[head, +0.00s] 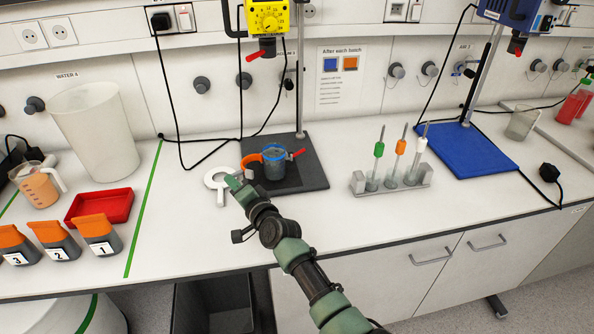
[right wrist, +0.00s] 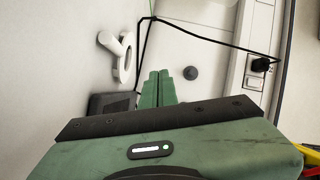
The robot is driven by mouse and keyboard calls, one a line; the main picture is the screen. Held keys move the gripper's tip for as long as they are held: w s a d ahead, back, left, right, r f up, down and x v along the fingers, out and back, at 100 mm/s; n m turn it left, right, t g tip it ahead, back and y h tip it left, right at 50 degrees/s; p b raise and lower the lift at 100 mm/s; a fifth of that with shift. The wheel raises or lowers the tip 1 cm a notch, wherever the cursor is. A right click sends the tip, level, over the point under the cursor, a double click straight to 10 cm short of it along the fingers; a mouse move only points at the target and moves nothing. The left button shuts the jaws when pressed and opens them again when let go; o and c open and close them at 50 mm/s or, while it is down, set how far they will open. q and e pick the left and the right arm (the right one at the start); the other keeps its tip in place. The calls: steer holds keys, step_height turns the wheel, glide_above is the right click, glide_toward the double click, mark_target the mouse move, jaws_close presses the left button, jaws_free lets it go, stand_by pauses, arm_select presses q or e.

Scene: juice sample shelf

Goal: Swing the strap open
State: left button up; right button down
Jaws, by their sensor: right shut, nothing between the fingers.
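A grey vessel (head: 273,170) stands on the dark stand base (head: 306,178) in the head view. A blue band (head: 273,149), which looks like the strap, runs around its upper part, with a red lever (head: 298,154) out to the right. An orange curved piece (head: 250,162) sits at its left side. My right gripper (head: 232,181) is shut and empty, left of the vessel and close to a white ring with a handle (head: 218,181). In the right wrist view its green fingertips (right wrist: 159,76) are together, near the white ring (right wrist: 122,52). My left gripper is out of view.
A yellow stirrer head (head: 267,18) hangs above the vessel on a pole. A rack with several capped tools (head: 391,183) stands to the right, before a blue base (head: 466,150). A red tray (head: 100,206) and orange-topped containers (head: 54,240) are at left. Cables run behind.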

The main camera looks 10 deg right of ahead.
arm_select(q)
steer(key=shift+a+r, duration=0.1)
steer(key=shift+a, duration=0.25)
arm_select(e)
steer(key=shift+v, duration=3.95)
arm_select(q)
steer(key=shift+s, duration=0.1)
arm_select(e)
steer(key=shift+f, duration=0.1)
